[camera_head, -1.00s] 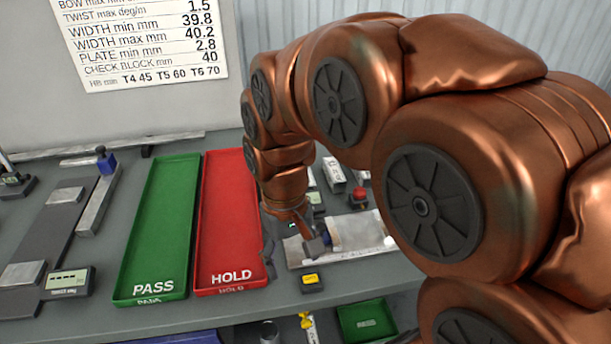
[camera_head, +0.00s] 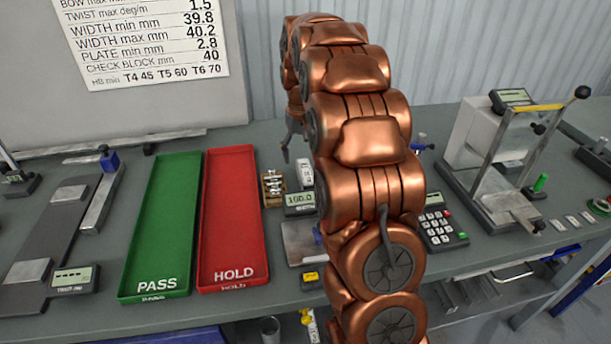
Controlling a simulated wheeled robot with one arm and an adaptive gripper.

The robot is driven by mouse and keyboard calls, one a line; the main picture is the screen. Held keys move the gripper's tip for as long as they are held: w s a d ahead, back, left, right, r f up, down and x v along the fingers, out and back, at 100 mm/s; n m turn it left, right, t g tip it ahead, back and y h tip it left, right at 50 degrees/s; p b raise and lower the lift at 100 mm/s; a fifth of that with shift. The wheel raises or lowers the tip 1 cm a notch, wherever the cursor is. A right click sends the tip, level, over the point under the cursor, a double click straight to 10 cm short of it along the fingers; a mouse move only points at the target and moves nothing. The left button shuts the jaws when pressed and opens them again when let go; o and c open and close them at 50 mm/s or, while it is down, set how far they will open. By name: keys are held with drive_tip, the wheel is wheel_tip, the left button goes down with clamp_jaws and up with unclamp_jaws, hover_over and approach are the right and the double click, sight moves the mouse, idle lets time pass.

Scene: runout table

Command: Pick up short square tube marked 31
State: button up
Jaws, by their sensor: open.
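My gripper (camera_head: 290,145) hangs in the air over the back of the bench, right of the red HOLD tray. Its dark fingers are small and partly hidden behind my copper arm; they are open, and no tube shows between them. I cannot make out the number 31 on anything. Several grey lengths that look like tubes (camera_head: 474,291) lie on the lower level at the right, too small to read. My arm hides part of the bench's middle.
A green PASS tray (camera_head: 163,225) and red HOLD tray (camera_head: 230,220), both empty, lie left of my arm. A digital readout (camera_head: 299,203) and a wooden block of small parts (camera_head: 272,188) stand beside HOLD. A keypad device (camera_head: 438,228) and a lever fixture (camera_head: 490,165) stand right.

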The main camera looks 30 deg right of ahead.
sight(306, 171)
drive_tip(key=shift+w+d+f, duration=0.25)
drive_tip(key=shift+w+d, duration=0.15)
drive_tip(key=shift+d, duration=0.25)
drive_tip(key=shift+w+d+f, duration=0.25)
drive_tip(key=shift+w+d, duration=0.15)
drive_tip(key=shift+d, duration=0.2)
drive_tip(key=shift+w+f+p, duration=0.1)
drive_tip(key=shift+f+p, duration=1.6)
drive_tip(key=shift+f, duration=2.15)
drive_tip(key=c, duration=1.3)
